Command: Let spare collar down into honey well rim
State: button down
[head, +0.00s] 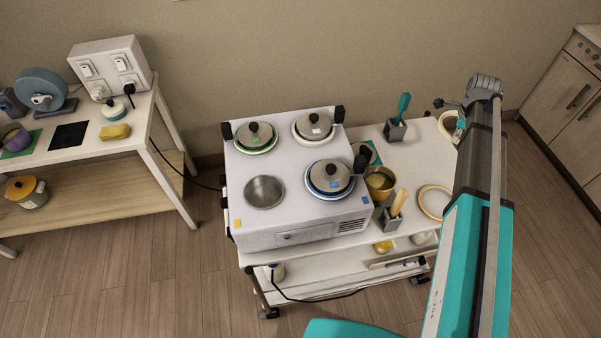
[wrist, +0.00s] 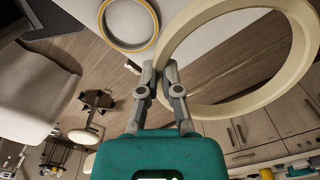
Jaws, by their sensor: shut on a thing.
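My gripper (wrist: 160,72) is shut on a wide cream ring, the spare collar (wrist: 168,75), pinching its wall at the near left side in the wrist view. The collar is tilted in that view, with floor and cupboards behind it. In the head view the collar (head: 446,122) is near the trolley's far right corner, partly hidden by my arm. The open metal well (head: 265,191) is at the front left of the white warmer (head: 300,232), with a yellow mark (head: 238,223) near it. My gripper is well to the right of this well and apart from it.
A yellow-edged ring (head: 434,217) lies on the trolley's right side. A bench (head: 170,150) stands left.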

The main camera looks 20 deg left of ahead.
jog(key=shift+s+a+r+p, duration=0.15)
jog(key=shift+r+p, duration=0.25)
jog(key=shift+r, duration=0.25)
jog(key=shift+s+r+p, duration=0.15)
jog(key=shift+r+p, duration=0.2)
jog(key=shift+r, duration=0.25)
